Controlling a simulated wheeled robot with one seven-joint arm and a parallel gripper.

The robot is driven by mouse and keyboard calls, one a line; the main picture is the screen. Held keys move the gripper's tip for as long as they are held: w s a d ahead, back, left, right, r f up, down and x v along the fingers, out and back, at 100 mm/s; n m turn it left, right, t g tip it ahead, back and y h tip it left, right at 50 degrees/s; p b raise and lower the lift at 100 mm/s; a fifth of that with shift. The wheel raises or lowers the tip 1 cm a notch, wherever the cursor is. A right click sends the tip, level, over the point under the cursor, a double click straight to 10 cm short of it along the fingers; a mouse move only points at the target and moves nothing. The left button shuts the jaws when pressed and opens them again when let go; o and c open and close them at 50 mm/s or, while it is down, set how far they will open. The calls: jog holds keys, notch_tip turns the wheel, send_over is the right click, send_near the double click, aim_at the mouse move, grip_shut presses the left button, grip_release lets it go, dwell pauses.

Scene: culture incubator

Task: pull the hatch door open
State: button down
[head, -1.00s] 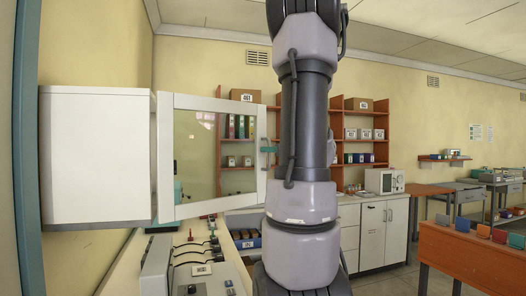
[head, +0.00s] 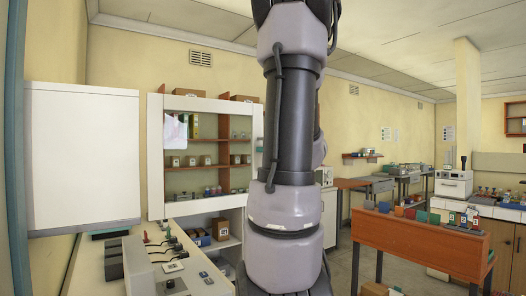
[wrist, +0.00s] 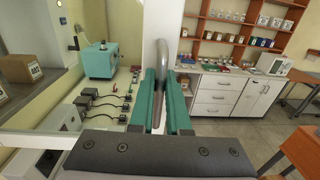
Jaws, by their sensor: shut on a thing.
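The hatch door (head: 156,165) is a white frame with a clear pane, just right of the white hatch box (head: 82,155) in the head view. It stands swung out from the box, and shelves across the room show through its pane. In the wrist view its white frame edge (wrist: 158,28) rises ahead of my gripper. My gripper (wrist: 162,76) has teal fingers, shut on the grey metal door handle (wrist: 160,88), which stands upright between them. In the head view my arm hides most of the gripper.
A bench with dark-handled devices (head: 168,254) runs below the door; a teal device (wrist: 101,60) stands on it. An orange shelf-topped table (head: 420,242) stands at right, and white cabinets (wrist: 212,92) at the back. Open floor lies between them.

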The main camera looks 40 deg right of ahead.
jog(key=c, duration=0.9)
grip_release()
jog(key=shift+s, duration=0.1)
jog(key=s, duration=0.3)
jog(key=s+a, duration=0.1)
jog(key=s, duration=0.6)
jog(key=shift+s+a, duration=0.2)
jog(key=shift+s, duration=0.05)
jog(key=shift+a, duration=0.1)
